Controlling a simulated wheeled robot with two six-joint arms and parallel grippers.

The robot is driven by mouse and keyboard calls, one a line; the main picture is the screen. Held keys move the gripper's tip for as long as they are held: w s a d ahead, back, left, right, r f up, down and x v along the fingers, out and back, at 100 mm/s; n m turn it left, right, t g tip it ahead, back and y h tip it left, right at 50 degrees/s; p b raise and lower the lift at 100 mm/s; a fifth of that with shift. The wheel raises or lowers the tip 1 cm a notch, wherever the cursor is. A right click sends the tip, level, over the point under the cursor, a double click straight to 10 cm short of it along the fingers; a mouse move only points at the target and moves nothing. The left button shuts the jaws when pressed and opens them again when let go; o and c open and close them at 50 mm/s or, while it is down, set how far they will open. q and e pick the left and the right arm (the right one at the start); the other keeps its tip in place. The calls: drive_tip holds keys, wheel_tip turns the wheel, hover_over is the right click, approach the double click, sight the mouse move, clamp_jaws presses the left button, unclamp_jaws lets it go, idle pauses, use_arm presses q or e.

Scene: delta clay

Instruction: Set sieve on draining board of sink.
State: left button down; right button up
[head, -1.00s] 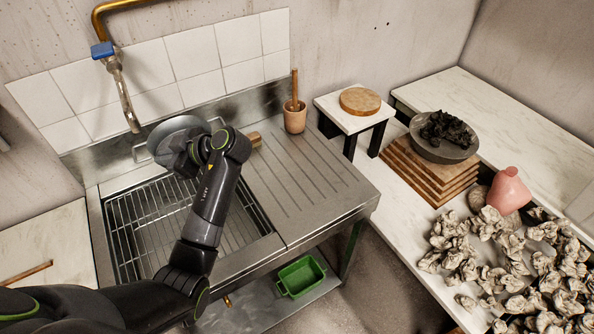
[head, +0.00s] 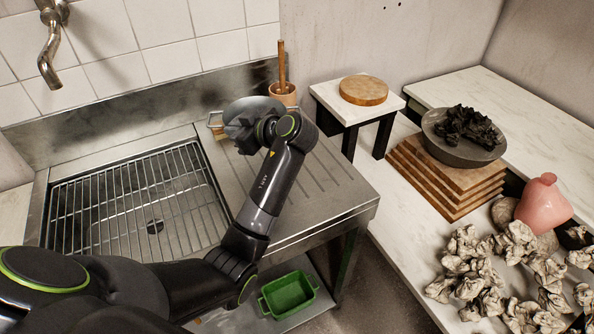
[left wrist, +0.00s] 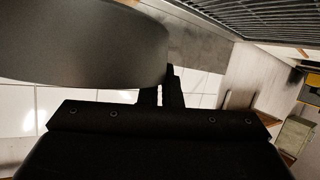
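The sieve (head: 250,106) is a grey round bowl with a small loop handle at its left side. In the head view it is at the back of the ribbed draining board (head: 335,183), right of the sink basin (head: 140,205). My left gripper (head: 246,136) is shut on its near side and partly hides it. I cannot tell whether the sieve touches the board. In the left wrist view the sieve (left wrist: 80,45) fills the upper left, beside the close-set fingers (left wrist: 162,94). My right gripper is not in view.
A clay pot (head: 284,93) with a wooden stick stands behind the board. A small white stand (head: 345,110) with a round wooden board is to the right. A wire rack (head: 100,200) lies in the sink. A green tub (head: 288,293) sits below. The front of the draining board is clear.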

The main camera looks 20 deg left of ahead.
use_arm(q)
drive_tip(key=shift+w+d+f, duration=0.25)
drive_tip(key=shift+w, duration=0.05)
drive_tip(key=shift+w+d+f, duration=0.1)
drive_tip(key=shift+f, duration=0.2)
wheel_tip(320, 180, down, 9)
drive_tip(key=shift+f+p, duration=0.15)
drive_tip(key=shift+p, duration=0.3)
drive_tip(key=shift+f, duration=0.1)
drive_tip(key=c, duration=1.6)
unclamp_jaws()
